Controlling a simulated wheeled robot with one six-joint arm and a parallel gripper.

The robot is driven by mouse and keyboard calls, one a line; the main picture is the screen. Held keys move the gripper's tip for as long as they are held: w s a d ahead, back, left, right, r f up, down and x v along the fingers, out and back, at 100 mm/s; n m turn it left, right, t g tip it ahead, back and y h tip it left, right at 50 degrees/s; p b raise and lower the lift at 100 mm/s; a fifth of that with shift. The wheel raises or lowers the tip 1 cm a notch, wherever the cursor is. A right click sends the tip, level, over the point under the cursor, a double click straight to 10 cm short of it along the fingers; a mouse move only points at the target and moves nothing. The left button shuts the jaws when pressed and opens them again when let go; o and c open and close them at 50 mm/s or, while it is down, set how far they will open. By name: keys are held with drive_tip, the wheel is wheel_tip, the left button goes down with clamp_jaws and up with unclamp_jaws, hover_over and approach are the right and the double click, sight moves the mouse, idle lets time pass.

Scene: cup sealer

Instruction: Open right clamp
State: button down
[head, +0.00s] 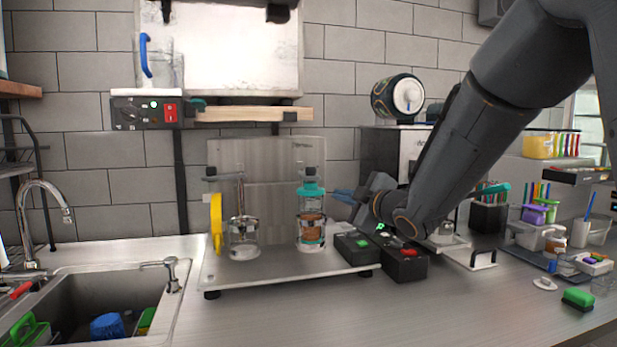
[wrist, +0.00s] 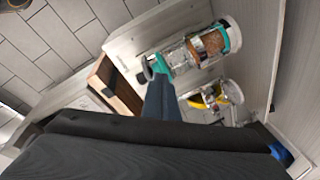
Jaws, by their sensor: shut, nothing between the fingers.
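The sealer (head: 290,268) is a metal base with a back plate and two stations. Its right clamp (head: 311,188) has a teal top and sits over a clear cup with brown contents (head: 311,228). The wrist view shows the clamp's teal part (wrist: 161,64) and the brown cup (wrist: 210,43). My gripper (head: 338,194) is shut and empty, with blue fingers just right of the clamp's top. In the wrist view the fingers (wrist: 159,84) end close to the teal part; I cannot tell whether they touch. The left station holds a clear cup (head: 243,238) beside a yellow lever (head: 216,222).
A sink (head: 95,300) is at the left. A wooden shelf (head: 250,114) hangs above. Containers crowd the right side; the front counter is clear.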

sight(308, 172)
drive_tip(key=a+r+n+y, duration=0.5)
drive_tip(key=r, duration=0.1)
drive_tip(key=shift+s+a+n+g+b, duration=0.2)
drive_tip(key=shift+s+n+g+b, duration=0.1)
drive_tip(key=shift+g, duration=0.1)
drive_tip(key=w+a+p, duration=0.1)
drive_tip(key=w, duration=0.1)
drive_tip(key=w+a+p, duration=0.1)
drive_tip(key=w+p, duration=0.1)
drive_tip(key=w, duration=0.1)
drive_tip(key=w+a+p, duration=0.2)
drive_tip(key=w, duration=0.1)
drive_tip(key=shift+w+r, duration=0.1)
drive_tip(key=shift+w, duration=0.15)
drive_tip(key=shift+w+d+f, duration=0.2)
drive_tip(key=shift+d+f, duration=0.1)
drive_tip(key=shift+y, duration=0.4)
